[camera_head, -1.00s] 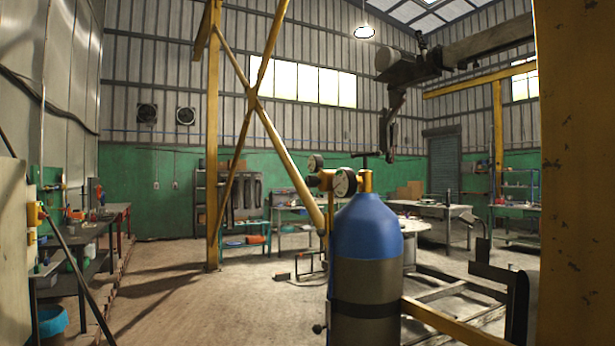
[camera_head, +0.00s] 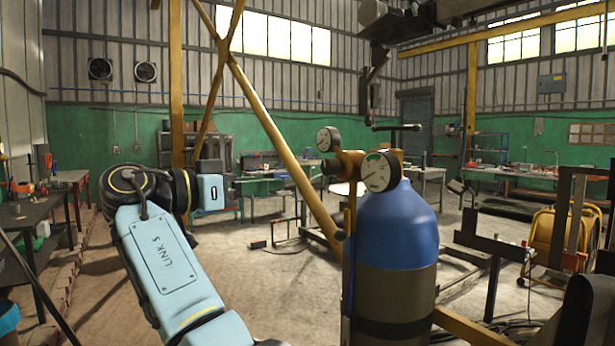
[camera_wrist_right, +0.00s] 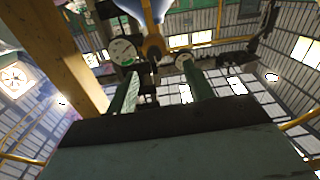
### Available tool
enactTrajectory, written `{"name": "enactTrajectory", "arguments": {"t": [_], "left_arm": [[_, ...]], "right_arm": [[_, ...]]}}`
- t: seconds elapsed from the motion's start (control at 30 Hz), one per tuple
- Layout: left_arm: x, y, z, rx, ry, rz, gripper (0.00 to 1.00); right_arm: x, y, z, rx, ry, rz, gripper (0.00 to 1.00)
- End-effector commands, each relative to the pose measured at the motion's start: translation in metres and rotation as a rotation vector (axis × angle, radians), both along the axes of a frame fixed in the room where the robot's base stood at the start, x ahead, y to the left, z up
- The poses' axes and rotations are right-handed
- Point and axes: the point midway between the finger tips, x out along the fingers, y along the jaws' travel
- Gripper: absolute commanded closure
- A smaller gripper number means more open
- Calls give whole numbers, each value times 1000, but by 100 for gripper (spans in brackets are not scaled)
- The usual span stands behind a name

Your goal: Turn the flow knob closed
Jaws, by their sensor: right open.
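A blue-topped gas cylinder (camera_head: 397,225) stands upright right of centre in the head view. On it is a brass regulator (camera_head: 352,160) with a large gauge (camera_head: 381,171) and a smaller gauge (camera_head: 328,139). A dark knob-like end (camera_head: 331,167) sticks out at the regulator's left; I cannot tell surely that it is the flow knob. My left gripper is not in view.
A slanting yellow brace (camera_head: 285,150) runs down behind the regulator. A T-shaped handle (camera_head: 397,127) shows above the large gauge. A yellow reel (camera_head: 568,238) and dark metal frames stand at the right. A workbench (camera_head: 42,205) stands at the far left. Floor between is mostly clear.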

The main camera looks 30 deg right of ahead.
Motion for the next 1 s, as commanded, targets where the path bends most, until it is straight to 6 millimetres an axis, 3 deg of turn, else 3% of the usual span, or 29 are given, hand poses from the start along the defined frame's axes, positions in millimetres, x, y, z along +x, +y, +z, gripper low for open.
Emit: {"name": "enactTrajectory", "arguments": {"t": [0.03, 0.17, 0.7, 1.0], "left_arm": [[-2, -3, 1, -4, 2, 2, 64], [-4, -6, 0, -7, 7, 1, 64], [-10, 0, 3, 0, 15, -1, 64], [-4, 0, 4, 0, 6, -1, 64]], "right_arm": [[-7, 2, 12, 3, -33, -17, 48], [-13, -3, 20, 5, -62, -36, 48], [-5, -104, 19, 4, -56, -35, 48], [-3, -128, 19, 1, -56, -33, 48]]}}
